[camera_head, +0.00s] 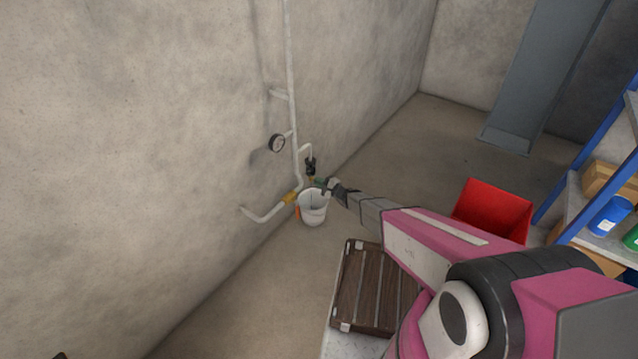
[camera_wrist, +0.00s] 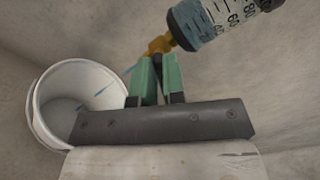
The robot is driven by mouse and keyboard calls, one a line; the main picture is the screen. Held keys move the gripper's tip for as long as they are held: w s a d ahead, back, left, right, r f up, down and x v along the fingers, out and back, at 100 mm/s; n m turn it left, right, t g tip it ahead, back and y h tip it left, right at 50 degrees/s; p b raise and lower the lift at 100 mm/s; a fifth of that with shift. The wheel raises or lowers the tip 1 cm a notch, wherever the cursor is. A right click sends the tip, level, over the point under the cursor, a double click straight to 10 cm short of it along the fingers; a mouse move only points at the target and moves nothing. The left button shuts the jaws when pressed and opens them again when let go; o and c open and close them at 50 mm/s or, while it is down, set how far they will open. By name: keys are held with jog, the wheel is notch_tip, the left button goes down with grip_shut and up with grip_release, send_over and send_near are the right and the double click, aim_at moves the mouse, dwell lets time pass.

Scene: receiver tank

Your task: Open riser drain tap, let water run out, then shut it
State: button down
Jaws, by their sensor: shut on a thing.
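The brass riser drain tap (camera_wrist: 160,45) sits under a clear cylinder (camera_wrist: 210,22) with scale marks and bluish liquid in the wrist view. My gripper (camera_wrist: 162,68) has green fingers closed at the tap; the tap's handle between them is mostly hidden. A thin blue stream of water (camera_wrist: 130,70) runs from the tap towards the white bucket (camera_wrist: 38,110), which has some liquid at the bottom. In the head view my gripper (camera_head: 324,185) is at the tap, just above the bucket (camera_head: 314,216) by the wall.
A yellow valve (camera_head: 290,198) with an orange lever sits left of the bucket. A slatted brown case (camera_head: 374,290), a red bin (camera_head: 493,209) and blue-framed shelving (camera_head: 585,175) stand to the right.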

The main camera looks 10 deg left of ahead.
jog(key=m, duration=0.5)
jog(key=shift+m, duration=0.4)
dwell(0.4)
jog(key=c, duration=1.5)
grip_release()
jog(key=shift+d, duration=0.1)
jog(key=v, duration=1)
jog(key=shift+s+d, duration=0.15)
jog(key=shift+d, duration=0.2)
